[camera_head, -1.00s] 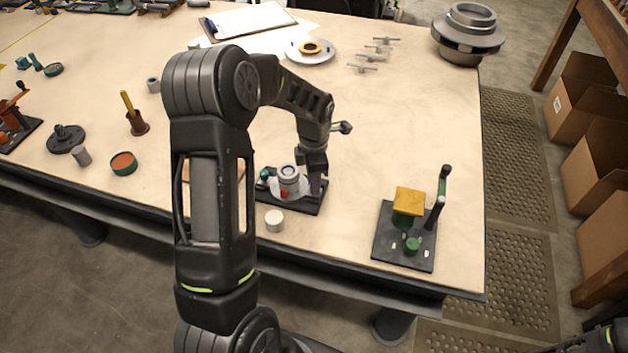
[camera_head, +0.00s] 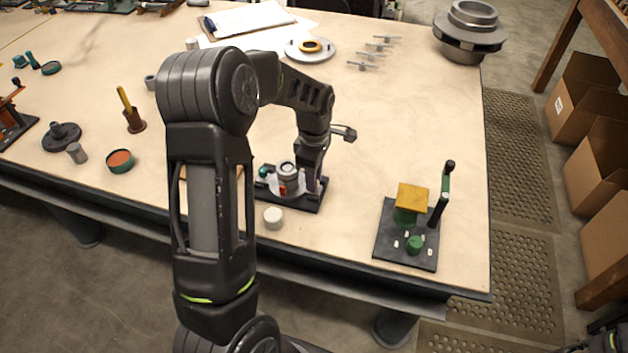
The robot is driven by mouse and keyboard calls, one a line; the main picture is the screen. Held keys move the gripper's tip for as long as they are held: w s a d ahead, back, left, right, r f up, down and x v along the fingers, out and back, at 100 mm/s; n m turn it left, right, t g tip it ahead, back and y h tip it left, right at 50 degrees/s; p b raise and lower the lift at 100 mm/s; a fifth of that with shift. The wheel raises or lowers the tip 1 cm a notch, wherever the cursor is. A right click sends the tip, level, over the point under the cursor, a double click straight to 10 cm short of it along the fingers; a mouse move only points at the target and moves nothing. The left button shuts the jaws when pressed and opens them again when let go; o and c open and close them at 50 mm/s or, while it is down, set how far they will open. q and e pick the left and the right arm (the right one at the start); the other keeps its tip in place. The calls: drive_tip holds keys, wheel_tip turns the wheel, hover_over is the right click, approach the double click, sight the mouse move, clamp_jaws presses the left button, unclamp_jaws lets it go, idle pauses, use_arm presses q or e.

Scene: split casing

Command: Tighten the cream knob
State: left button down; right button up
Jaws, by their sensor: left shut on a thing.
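A small split casing (camera_head: 288,172) stands on a dark base plate (camera_head: 296,204) near the table's front edge. It has a grey-white round body, a red part at its front and a teal knob (camera_head: 264,171) at its left. My left gripper (camera_head: 310,184) points down over the right side of the casing. It is shut at the spot where the cream knob seems to be, and its fingers hide what they hold. My right gripper is not in view; only a piece of my right arm shows at the bottom right corner.
A loose off-white cylinder (camera_head: 273,218) stands just in front of the plate. A dark plate with a yellow block and green parts (camera_head: 381,251) stands to the right. The table between casing and right-hand fixture is clear.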

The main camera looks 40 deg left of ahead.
use_arm(q)
drive_tip(key=m+b, duration=0.1)
drive_tip(key=m, duration=0.2)
drive_tip(key=shift+m, duration=0.3)
drive_tip(key=m+b, duration=0.1)
drive_tip(key=m, duration=0.2)
drive_tip(key=shift+m, duration=0.3)
drive_tip(key=m, duration=0.3)
drive_tip(key=shift+m+b, duration=0.4)
drive_tip(key=m, duration=0.4)
drive_tip(key=shift+w+b, duration=0.1)
drive_tip(key=shift+b, duration=0.25)
drive_tip(key=m, duration=0.6)
drive_tip(key=shift+m+b, duration=0.3)
drive_tip(key=shift+m, duration=0.1)
drive_tip(key=m, duration=0.3)
drive_tip(key=shift+m, duration=2)
